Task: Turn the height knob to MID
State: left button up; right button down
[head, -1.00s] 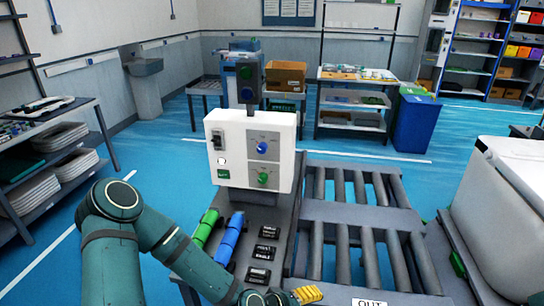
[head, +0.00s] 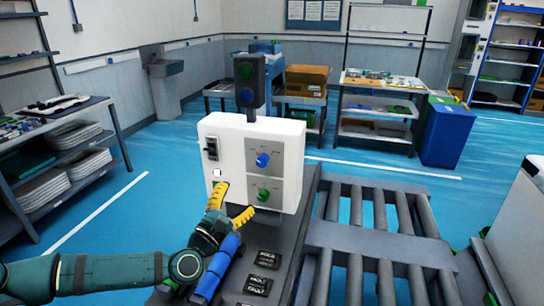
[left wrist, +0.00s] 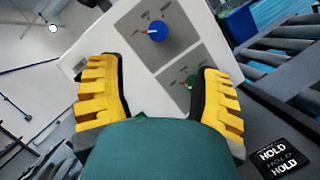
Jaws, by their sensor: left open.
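The labels are too small to read, so I cannot tell which is the height knob. In the left wrist view the blue knob (left wrist: 156,29) has a pointer toward the left, and the green knob (left wrist: 191,82) sits partly beside the right finger. My left gripper (head: 231,202) has its yellow fingers open and empty, low in front of the box, apart from both knobs. My right gripper is out of view.
A black switch (head: 211,148) is on the box's left side, and a signal post (head: 248,82) rises behind it. The roller conveyor (head: 385,245) is to the right.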

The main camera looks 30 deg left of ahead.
aim_at(261, 163)
pick_arm(q)
jog(key=b+x, duration=0.2)
jog(key=x, duration=1.1)
jog(key=shift+w+a+r, duration=0.1)
jog(key=shift+w, duration=0.25)
grip_shut()
